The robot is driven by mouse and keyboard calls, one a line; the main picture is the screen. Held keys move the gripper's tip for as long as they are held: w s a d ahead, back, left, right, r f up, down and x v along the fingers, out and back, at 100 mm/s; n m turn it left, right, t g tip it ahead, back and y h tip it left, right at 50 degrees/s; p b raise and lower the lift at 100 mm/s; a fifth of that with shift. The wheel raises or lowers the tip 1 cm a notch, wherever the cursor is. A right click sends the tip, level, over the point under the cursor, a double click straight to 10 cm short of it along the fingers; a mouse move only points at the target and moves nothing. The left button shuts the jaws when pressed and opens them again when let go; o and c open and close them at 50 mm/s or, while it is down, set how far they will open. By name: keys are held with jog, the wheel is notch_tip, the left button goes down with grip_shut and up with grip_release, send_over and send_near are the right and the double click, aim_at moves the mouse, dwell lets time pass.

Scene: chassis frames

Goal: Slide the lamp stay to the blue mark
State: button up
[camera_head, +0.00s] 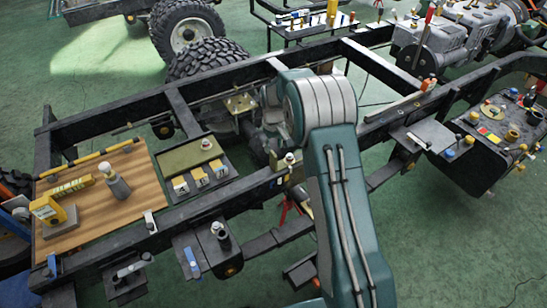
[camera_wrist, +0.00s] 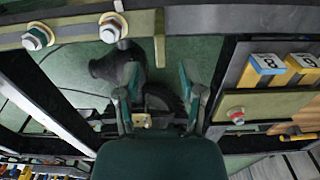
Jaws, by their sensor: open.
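My gripper (camera_wrist: 158,68) is open and empty in the wrist view, its two fingers spread over the gap inside the chassis frame. In the head view my own arm hides its fingers. I cannot tell for certain which part is the lamp stay. An olive bar with a red-centred knob (camera_wrist: 236,115) lies right of the fingers, apart from them. Another pale bar carries two bolts (camera_wrist: 38,37) at the upper left. I see no clear blue mark; a blue lever (camera_head: 192,262) sits on a side bracket below the near rail.
The dark chassis frame (camera_head: 105,105) crosses the head view. A wooden board (camera_head: 85,215) with a yellow tool (camera_head: 48,210) lies at left. A black side box (camera_head: 490,165) carries small parts at right. An engine (camera_head: 440,45) stands behind.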

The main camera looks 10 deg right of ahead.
aim_at(273, 153)
notch_tip(273, 153, down, 6)
dwell(0.4)
grip_shut()
jog(key=shift+a, duration=0.15)
